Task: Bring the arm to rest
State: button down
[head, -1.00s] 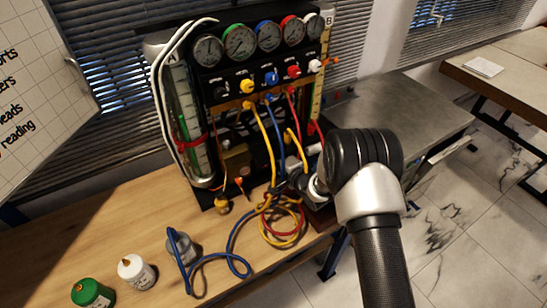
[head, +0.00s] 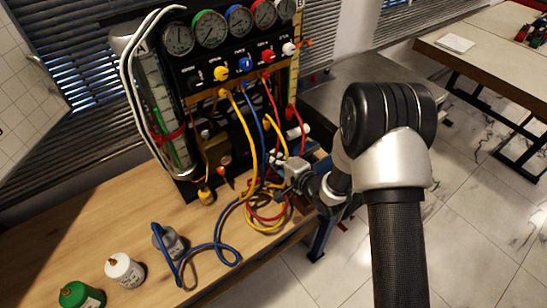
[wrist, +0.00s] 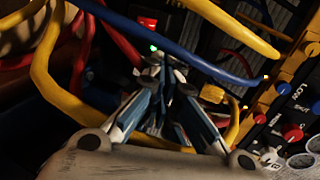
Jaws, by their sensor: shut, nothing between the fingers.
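My gripper (head: 281,190) is in the head view, at the front of the gauge rig (head: 218,78), low beside the coiled hoses. Its fingers are shut with nothing between them. In the wrist view the closed fingertips (wrist: 160,58) point in among the hoses, with a blue hose (wrist: 190,55) and a yellow hose (wrist: 45,70) passing close by. I cannot tell whether the fingers touch a hose. My arm reaches from the lower right of the head view, bent at a large black joint.
A wooden bench (head: 85,232) carries the rig, a green canister (head: 82,296), a white canister (head: 124,268) and a grey canister (head: 170,242) with a blue hose. A metal table (head: 335,88) stands behind my arm. Tiled floor (head: 480,230) is open at right.

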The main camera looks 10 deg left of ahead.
dwell(0.4)
jog(key=w+d+r+n+t+h, duration=0.1)
jog(key=w+d+r+n+h, duration=0.3)
jog(key=d+r, duration=0.6)
jog(key=s+d+r+h, duration=0.5)
jog(key=s+d+r, duration=0.15)
jog(key=d, duration=0.35)
jog(key=s+d+r+n+g+h+b, duration=0.1)
jog(key=s+d+r, duration=0.2)
jog(key=s, duration=0.2)
jog(key=s+d+r+g+h, duration=0.1)
jog(key=s+d+r, duration=0.15)
jog(key=s, duration=0.25)
jog(key=s+d+n+g, duration=0.2)
jog(key=s+n+g, duration=0.1)
jog(key=s, duration=1.6)
jog(key=shift+d+g, duration=0.2)
jog(key=shift+g, duration=0.2)
